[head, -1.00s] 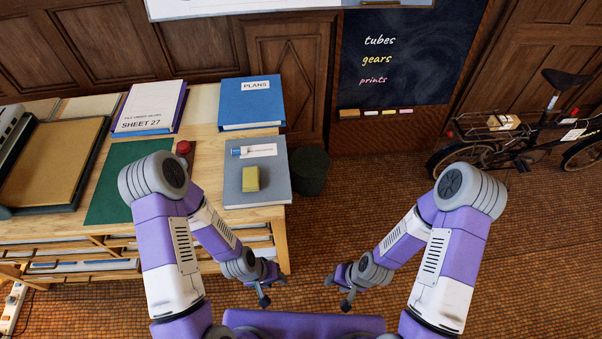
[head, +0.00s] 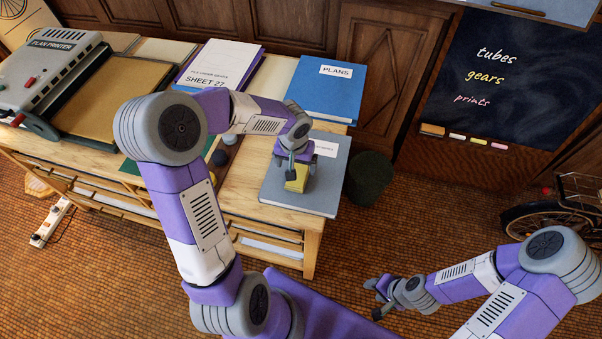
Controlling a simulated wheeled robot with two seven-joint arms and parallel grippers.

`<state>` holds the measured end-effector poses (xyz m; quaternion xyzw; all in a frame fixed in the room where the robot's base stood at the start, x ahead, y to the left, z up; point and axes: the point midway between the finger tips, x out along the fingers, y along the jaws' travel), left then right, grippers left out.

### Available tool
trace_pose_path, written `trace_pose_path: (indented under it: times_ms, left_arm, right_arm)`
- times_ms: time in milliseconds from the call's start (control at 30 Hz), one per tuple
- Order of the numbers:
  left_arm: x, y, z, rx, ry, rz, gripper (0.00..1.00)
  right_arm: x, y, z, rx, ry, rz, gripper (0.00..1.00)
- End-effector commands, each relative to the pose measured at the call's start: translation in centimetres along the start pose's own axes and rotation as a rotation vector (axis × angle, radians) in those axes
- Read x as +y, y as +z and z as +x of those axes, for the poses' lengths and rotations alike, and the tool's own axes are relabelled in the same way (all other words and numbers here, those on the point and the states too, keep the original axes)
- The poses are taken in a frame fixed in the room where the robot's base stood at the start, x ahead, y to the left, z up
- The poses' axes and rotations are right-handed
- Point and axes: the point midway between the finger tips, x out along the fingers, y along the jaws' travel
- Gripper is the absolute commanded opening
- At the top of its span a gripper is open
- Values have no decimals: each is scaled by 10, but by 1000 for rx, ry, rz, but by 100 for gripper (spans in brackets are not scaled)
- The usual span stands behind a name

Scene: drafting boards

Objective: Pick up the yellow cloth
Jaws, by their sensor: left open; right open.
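The yellow cloth (head: 297,180) is a small folded block lying on a grey-blue book (head: 318,199) near the table's right end. My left gripper (head: 292,172) is open and over the cloth, with its fingers down at the cloth's upper part. The gripper hides part of the cloth, and I cannot tell whether the fingers touch it. My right gripper (head: 377,300) is open and empty, low over the floor at the lower right, well away from the cloth.
A blue PLANS binder (head: 322,88) and the SHEET 27 binder (head: 218,70) lie behind on the table. A plan printer (head: 52,62) stands at the left. A dark green bin (head: 370,180) stands on the floor right of the table. A bicycle (head: 560,215) is at the right.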

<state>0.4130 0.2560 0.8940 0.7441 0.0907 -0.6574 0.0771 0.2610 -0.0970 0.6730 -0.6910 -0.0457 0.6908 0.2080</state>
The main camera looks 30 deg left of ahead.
Motion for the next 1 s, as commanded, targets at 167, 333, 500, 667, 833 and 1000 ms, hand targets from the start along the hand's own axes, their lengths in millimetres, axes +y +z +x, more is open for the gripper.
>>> trace_pose_path:
  times_ms: [167,333,500,667,833,1000]
  left_arm:
    - [1,1,25,-5,4,1,94]
    - [2,0,51,-5,5,2,94]
    - [1,-1,62,-3,4,1,94]
    - [1,-1,61,-2,4,2,94]
    - [1,-1,61,-2,4,2,74]
    - [1,-1,61,-3,5,2,48]
  right_arm:
    - [3,0,8,0,0,0,45]
    - [6,-1,17,0,0,0,45]
    - [7,-1,19,0,0,0,45]
    - [7,-1,18,0,0,0,45]
    - [7,-1,18,0,0,0,45]
    - [7,-1,18,0,0,0,45]
